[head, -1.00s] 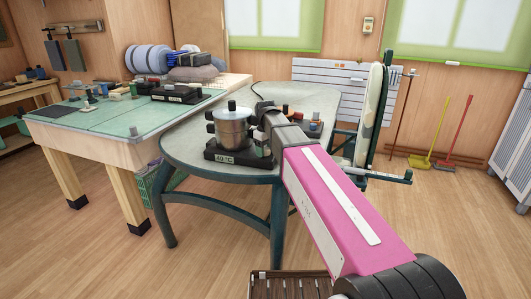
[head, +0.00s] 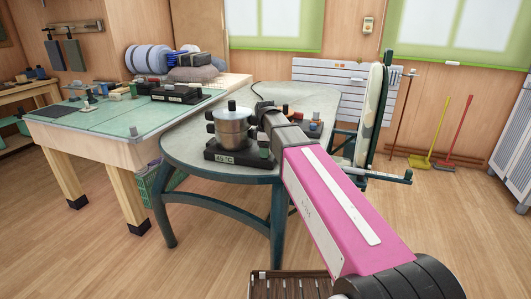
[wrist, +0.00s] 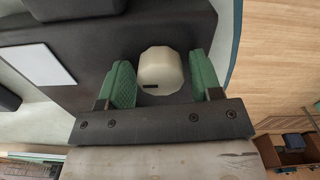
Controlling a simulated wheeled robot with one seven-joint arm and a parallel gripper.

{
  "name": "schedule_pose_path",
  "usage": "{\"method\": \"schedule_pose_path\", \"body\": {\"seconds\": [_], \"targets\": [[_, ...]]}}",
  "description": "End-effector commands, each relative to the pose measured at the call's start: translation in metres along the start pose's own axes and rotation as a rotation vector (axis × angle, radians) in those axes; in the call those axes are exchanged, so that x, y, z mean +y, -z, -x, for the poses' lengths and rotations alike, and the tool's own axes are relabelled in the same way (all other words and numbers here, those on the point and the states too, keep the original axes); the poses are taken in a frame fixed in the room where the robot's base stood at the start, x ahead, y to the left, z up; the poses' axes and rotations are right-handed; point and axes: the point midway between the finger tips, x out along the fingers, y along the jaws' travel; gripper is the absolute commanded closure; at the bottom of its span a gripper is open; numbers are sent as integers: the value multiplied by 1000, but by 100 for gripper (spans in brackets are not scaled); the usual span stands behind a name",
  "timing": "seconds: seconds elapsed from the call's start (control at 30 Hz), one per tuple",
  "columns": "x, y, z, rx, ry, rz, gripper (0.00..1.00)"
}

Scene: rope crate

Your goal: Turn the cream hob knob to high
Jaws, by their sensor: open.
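The cream hob knob (wrist: 160,71) shows in the wrist view as a round cap with a short dark mark near its lower edge. It sits on the dark hob (wrist: 95,45). My gripper (wrist: 162,82) is open, with one green finger on each side of the knob. A gap shows on both sides, narrower on the right. In the head view the hob (head: 212,153) stands on the grey-green table's near end, with a "40 °C" display and a metal pot (head: 233,125) on top. My gripper (head: 268,155) is at the hob's right end and hides the knob there.
The table (head: 185,153) has a rounded edge close to the hob. Small items (head: 310,122) lie behind my arm. A second bench (head: 60,122) with a green mat stands at left.

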Motion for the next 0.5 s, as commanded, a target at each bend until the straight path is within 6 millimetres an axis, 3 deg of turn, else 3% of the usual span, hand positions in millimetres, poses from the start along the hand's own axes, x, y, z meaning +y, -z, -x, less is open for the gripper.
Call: {"method": "schedule_pose_path", "body": {"seconds": [0.2,0.5], "targets": [[0,0,0,0,0,145,41],[0,0,0,0,0,151,41]]}}
